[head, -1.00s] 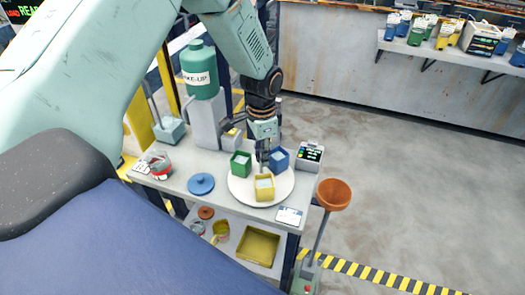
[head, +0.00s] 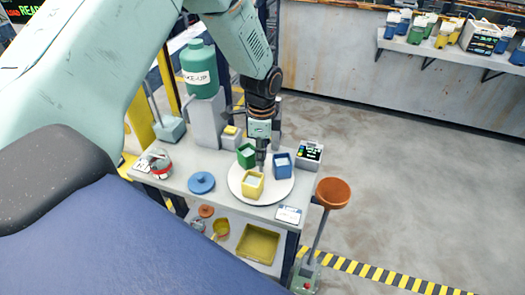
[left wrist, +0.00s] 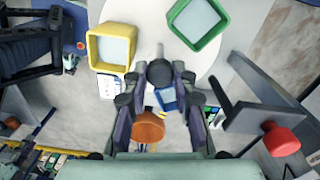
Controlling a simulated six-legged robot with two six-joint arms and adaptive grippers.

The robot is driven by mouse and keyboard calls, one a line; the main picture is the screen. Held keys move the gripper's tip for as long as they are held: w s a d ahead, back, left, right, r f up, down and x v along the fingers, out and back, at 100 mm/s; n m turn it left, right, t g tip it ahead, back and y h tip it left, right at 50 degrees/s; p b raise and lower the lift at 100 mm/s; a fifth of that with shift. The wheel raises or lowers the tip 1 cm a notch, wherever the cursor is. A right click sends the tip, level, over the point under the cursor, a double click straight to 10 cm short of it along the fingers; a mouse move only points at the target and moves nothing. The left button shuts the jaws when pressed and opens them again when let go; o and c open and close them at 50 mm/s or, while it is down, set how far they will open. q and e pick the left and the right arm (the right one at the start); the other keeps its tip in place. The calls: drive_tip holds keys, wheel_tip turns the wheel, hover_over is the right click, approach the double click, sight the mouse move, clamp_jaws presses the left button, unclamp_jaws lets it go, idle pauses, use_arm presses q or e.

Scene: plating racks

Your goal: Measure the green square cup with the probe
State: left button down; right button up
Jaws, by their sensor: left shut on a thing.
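The green square cup (head: 246,156) stands upright on a white round plate (head: 239,187), with a yellow square cup (head: 252,185) and a blue square cup (head: 282,165). All hold something pale. My left gripper (head: 262,158) points down over the plate, between the green and blue cups. In the left wrist view its fingers are shut on a dark, round-headed probe (left wrist: 171,72) with a thin grey tip. The green cup (left wrist: 197,20) is at the top right there, apart from the tip; the yellow cup (left wrist: 110,46) is to the left. The blue cup (left wrist: 168,99) is partly hidden by the gripper.
A meter box with a display (head: 309,152) stands at the bench's right. A green MAKE-UP tank (head: 199,72) stands behind left. A blue lid (head: 201,183) and a card (head: 289,215) lie on the bench. An orange bowl on a pole (head: 333,193) stands off its right edge.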

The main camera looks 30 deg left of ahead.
use_arm(q)
drive_tip(key=shift+w+a+r+m, duration=0.1)
drive_tip(key=shift+w+r+m, duration=0.05)
drive_tip(key=shift+m, duration=1.3)
drive_tip(key=shift+w+r+m, duration=0.1)
drive_tip(key=shift+m, duration=1.35)
drive_tip(key=shift+m+b, duration=0.3)
drive_tip(key=shift+m, duration=2.7)
drive_tip(key=c, duration=1.5)
unclamp_jaws()
drive_tip(key=o, duration=0.4)
drive_tip(key=shift+s+a, duration=0.1)
drive_tip(key=shift+s, duration=0.15)
drive_tip(key=shift+o, duration=0.2)
drive_tip(key=shift+f, duration=0.1)
